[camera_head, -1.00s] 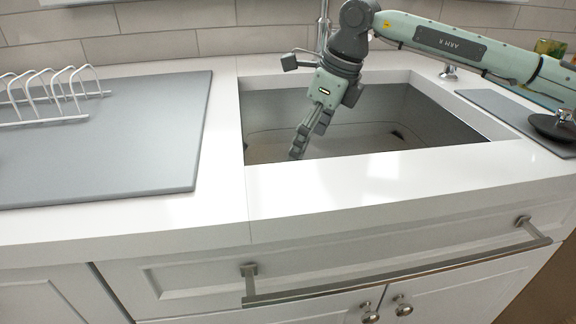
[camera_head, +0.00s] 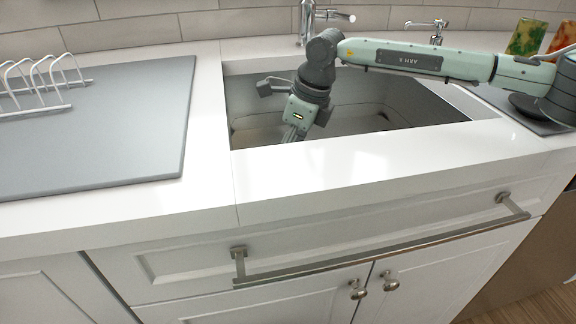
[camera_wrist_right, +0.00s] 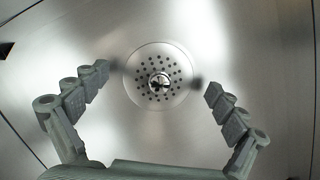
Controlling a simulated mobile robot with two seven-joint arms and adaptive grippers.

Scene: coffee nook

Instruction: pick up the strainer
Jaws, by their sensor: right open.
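The strainer (camera_wrist_right: 158,80) is a round metal disc with small holes and a knob in the middle, set in the sink floor in the right wrist view. My right gripper (camera_wrist_right: 157,82) is open and empty, its fingertips on either side of the strainer in that view. In the head view my right gripper (camera_head: 293,134) points down inside the sink (camera_head: 375,122), with its fingertips hidden behind the front rim. The strainer is hidden in the head view. My left gripper is not in view.
A faucet (camera_head: 307,22) stands behind the sink. A grey mat (camera_head: 120,125) with a wire rack (camera_head: 45,85) on it lies to the left. Colourful items (camera_head: 527,38) stand at the back right. The white front counter (camera_head: 350,165) is clear.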

